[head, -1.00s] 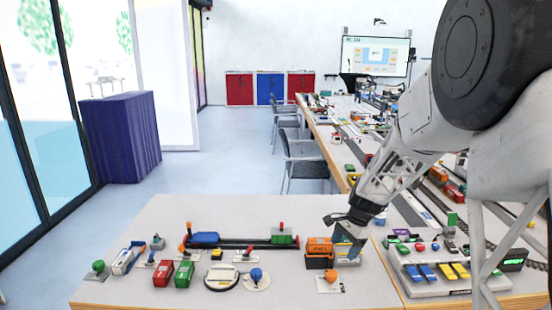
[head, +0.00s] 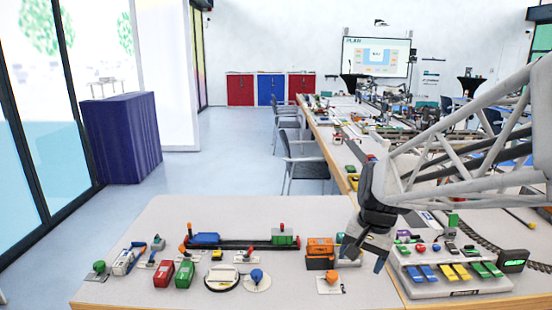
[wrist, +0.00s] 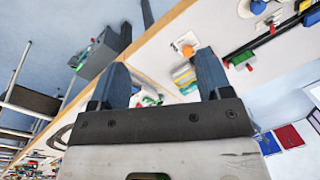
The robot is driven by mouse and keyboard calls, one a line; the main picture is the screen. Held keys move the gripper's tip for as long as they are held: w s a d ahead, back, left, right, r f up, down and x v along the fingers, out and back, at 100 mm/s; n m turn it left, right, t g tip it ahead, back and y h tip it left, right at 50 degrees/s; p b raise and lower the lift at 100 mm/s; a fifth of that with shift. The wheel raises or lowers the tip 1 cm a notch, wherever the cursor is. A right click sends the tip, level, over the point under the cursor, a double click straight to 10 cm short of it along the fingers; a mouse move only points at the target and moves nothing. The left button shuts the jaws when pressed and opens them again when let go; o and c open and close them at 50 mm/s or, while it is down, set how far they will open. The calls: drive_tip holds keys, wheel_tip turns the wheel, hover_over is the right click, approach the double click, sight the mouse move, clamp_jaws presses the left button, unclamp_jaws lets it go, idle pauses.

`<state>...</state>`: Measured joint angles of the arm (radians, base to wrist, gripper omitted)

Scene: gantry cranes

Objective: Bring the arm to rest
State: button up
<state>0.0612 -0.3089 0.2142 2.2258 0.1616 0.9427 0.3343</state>
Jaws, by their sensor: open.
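My gripper (head: 365,254) is in the head view over the right part of the near table, just right of the orange box with a dark base (head: 320,252). In the wrist view my gripper (wrist: 160,82) shows two dark fingers spread wide apart with nothing between them, so it is open and empty.
A control panel with blue, yellow and green blocks (head: 450,272) stands right of my gripper. An orange knob on a white plate (head: 331,281) lies close to its left. Red and green containers (head: 164,273) and a dark rail (head: 245,244) are further left.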

drive_tip(key=s+r+n+t+h, duration=0.1)
drive_tip(key=s+n, duration=0.4)
drive_tip(key=s, duration=1.3)
drive_tip(key=shift+s+r+t+h, duration=0.3)
drive_tip(key=shift+s+r+h, duration=0.05)
drive_tip(key=shift+r+h, duration=0.05)
